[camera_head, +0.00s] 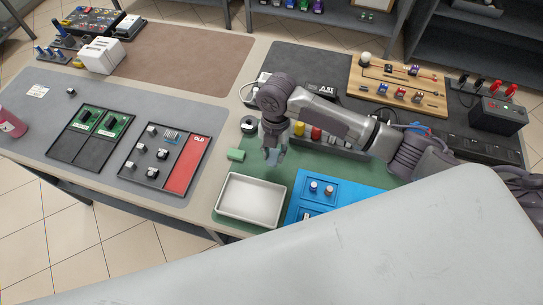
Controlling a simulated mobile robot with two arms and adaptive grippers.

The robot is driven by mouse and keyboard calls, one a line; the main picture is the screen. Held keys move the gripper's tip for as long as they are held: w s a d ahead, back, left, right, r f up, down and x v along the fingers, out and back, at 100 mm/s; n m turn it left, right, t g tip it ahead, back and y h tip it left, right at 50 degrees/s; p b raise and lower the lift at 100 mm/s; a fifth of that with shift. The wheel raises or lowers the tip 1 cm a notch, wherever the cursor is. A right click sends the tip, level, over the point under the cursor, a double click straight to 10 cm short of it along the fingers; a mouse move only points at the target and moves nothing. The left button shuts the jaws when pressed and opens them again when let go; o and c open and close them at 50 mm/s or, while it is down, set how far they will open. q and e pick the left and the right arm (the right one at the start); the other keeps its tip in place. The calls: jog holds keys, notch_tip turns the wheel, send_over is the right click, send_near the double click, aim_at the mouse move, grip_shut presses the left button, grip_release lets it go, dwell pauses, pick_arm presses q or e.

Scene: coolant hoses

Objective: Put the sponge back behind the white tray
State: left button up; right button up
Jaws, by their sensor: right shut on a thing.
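The white tray (251,218) lies on the green mat, shallow and empty. A small green block (236,155), which looks like the sponge, lies on the mat just behind the tray's left part. My right gripper (272,160) points down behind the tray's right part, to the right of the green block and apart from it. Its jaws are close together on something small and bluish-grey that I cannot make out. My left gripper is not in view.
A blue holder (330,187) with small caps stands right of the tray. Several coloured items (315,132) stand behind my right gripper. A black-and-red OLD board (185,165) lies to the left.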

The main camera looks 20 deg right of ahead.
aim_at(272, 160)
jog(key=shift+w+a+f, duration=0.2)
jog(key=shift+w+f, duration=0.15)
jog(key=shift+f, duration=0.1)
jog(key=shift+f+p, duration=0.45)
jog(key=shift+f, duration=1.4)
jog(key=shift+f, duration=0.2)
jog(key=o, duration=1)
jog(key=r, duration=0.4)
jog(key=w+r+b, duration=0.1)
jog(key=r, duration=0.7)
jog(key=shift+w+d+r, duration=0.15)
jog(key=shift+d+r, duration=0.05)
jog(key=shift+d, duration=0.2)
